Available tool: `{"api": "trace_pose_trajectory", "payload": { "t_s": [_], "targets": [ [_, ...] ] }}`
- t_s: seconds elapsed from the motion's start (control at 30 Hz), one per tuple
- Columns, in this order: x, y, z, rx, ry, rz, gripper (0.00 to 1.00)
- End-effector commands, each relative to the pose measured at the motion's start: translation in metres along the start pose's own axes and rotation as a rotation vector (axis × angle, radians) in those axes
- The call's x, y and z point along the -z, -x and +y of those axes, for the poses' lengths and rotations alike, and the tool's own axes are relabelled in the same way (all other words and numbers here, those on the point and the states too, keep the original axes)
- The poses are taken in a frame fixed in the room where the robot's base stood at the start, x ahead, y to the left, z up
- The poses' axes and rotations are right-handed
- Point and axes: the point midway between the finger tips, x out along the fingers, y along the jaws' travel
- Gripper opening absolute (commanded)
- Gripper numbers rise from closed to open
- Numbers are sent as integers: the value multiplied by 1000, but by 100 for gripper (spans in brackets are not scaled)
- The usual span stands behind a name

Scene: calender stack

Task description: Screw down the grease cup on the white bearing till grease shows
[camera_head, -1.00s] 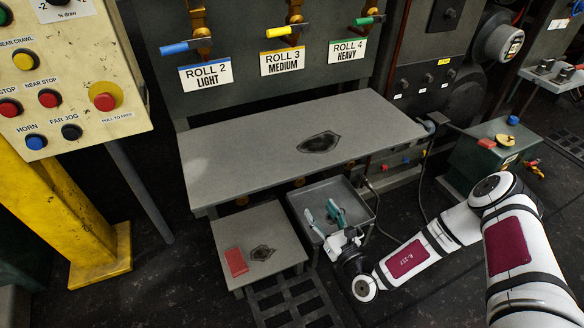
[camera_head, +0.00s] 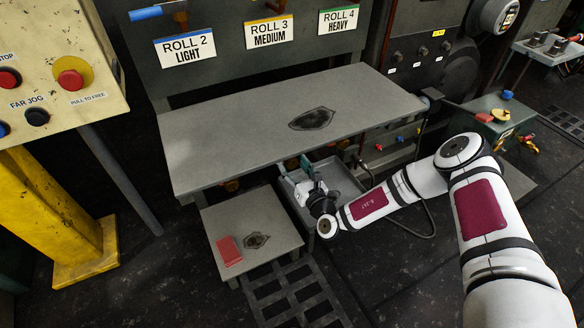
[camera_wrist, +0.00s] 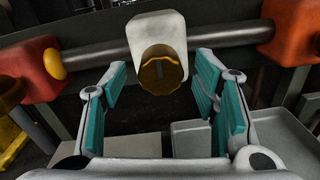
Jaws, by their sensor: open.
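In the wrist view, the white bearing (camera_wrist: 150,27) sits on a grey horizontal shaft. The brass grease cup (camera_wrist: 160,75) is on its lower front, with a dark slot-like mark on its face. My gripper (camera_wrist: 162,88) is open, its teal pads to the left and right of the cup, apart from it. The cup appears roughly centred between the fingers, though its depth relative to the tips is hard to judge. In the head view, my gripper (camera_head: 300,170) reaches in at the front edge of the grey bench; the white bearing is hidden there.
A red bearing (camera_wrist: 30,70) with a yellow cup (camera_wrist: 54,64) and an orange bearing (camera_wrist: 292,30) flank the white one. The grey bench (camera_head: 260,135) lies above my gripper.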

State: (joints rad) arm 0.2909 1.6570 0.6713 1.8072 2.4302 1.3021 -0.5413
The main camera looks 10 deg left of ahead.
Motion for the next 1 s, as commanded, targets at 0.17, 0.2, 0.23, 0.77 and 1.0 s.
{"api": "trace_pose_trajectory", "payload": {
  "t_s": [0.17,0.2,0.23,0.77,1.0],
  "targets": [
    [0,-14,0,-1,0,-1,55],
    [0,-16,0,-1,-1,-1,55],
    [0,-16,0,0,-1,-1,55],
    [-1,-17,0,0,-1,-1,6],
    [-1,-17,0,1,-22,0,6]
  ]
}}
